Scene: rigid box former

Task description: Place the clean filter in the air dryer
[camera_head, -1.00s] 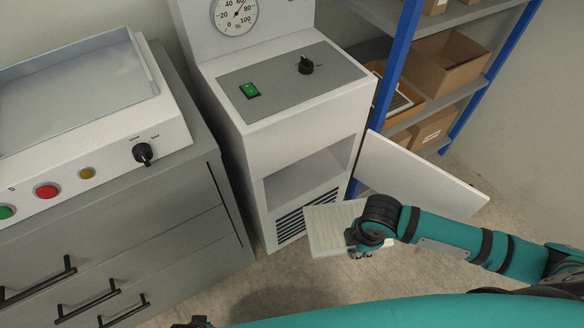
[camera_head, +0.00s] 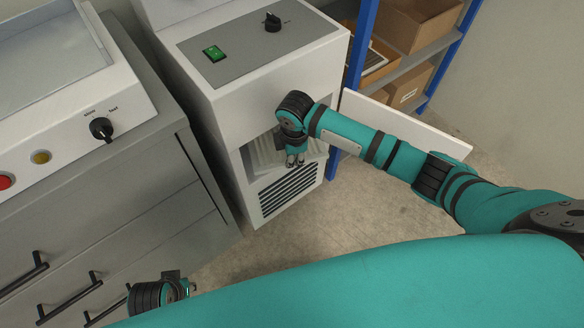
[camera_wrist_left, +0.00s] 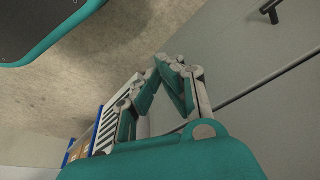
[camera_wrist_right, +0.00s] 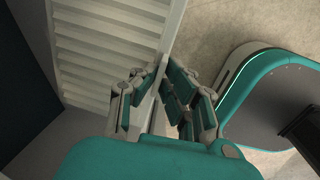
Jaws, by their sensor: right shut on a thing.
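The clean filter is a white ribbed panel (camera_head: 264,150) inside the front opening of the white air dryer (camera_head: 235,108). My right gripper (camera_head: 294,159) is at this opening, shut on the filter's near edge. The filter's ribs fill the upper left of the right wrist view (camera_wrist_right: 110,45), with its edge between the fingers (camera_wrist_right: 160,78). The dryer's door (camera_head: 405,124) stands open to the right. The filter's far part and the compartment's back are hidden. My left gripper (camera_wrist_left: 160,68) is empty, its fingertips together; it is low at the left in the head view (camera_head: 188,288).
A grey drawer cabinet (camera_head: 130,195) with black handles stands left of the dryer, with a control unit on top. A blue-post shelf (camera_head: 362,50) with cardboard boxes (camera_head: 417,22) is behind the door. The floor in front (camera_head: 340,215) is clear.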

